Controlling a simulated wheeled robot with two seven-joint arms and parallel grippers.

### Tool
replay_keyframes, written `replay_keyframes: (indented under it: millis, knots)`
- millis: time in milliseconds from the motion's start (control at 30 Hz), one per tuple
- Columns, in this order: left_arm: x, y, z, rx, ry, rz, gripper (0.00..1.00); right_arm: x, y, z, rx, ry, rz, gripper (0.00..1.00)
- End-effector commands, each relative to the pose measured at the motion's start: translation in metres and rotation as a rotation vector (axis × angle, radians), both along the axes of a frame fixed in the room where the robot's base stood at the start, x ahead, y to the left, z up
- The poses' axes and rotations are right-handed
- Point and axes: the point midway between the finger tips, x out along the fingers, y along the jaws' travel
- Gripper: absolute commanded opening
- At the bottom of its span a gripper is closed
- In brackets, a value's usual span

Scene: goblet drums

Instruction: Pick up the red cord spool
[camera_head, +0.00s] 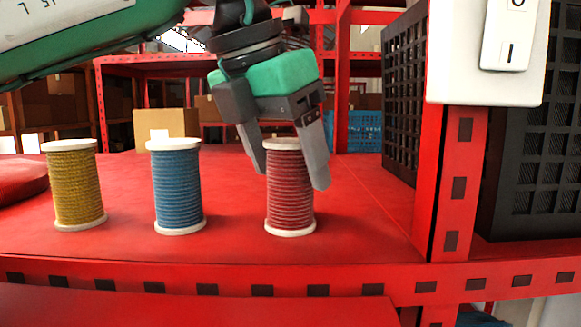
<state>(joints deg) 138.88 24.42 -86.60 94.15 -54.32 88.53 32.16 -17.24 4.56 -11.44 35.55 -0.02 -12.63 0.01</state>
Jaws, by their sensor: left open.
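The red cord spool (290,200) stands upright on the red shelf, with white end discs and red cord wound round it. My left gripper (293,181) reaches down over it from above. Its fingers are apart, one at the spool's left side and one in front of its right side. Whether they touch the spool I cannot tell. The fingers hide part of the spool's upper edges. My right gripper is not in view.
A blue cord spool (177,190) and a yellow cord spool (76,188) stand to the left on the red shelf (235,245). A red post (455,190) and a black crate (402,95) stand at the right. A cardboard box (165,123) is behind.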

Motion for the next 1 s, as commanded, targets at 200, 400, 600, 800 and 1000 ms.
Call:
replay_keyframes:
  millis: [200, 400, 600, 800, 1000]
  knots:
    - [0.007, -0.005, -0.019, -0.001, 0.001, 0.003, 0.72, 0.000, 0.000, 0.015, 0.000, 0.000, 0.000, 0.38]
    - [0.008, -0.006, -0.023, -0.001, 0.000, 0.002, 0.72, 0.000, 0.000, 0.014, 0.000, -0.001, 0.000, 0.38]
    - [0.008, -0.006, -0.023, -0.002, 0.000, 0.001, 0.46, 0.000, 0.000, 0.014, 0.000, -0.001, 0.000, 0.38]
    - [0.008, -0.006, -0.023, -0.001, 0.000, 0.002, 0.27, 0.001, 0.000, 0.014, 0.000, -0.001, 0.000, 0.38]
    - [0.008, -0.006, -0.022, -0.002, -0.001, 0.003, 0.26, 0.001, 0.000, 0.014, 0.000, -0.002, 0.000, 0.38]
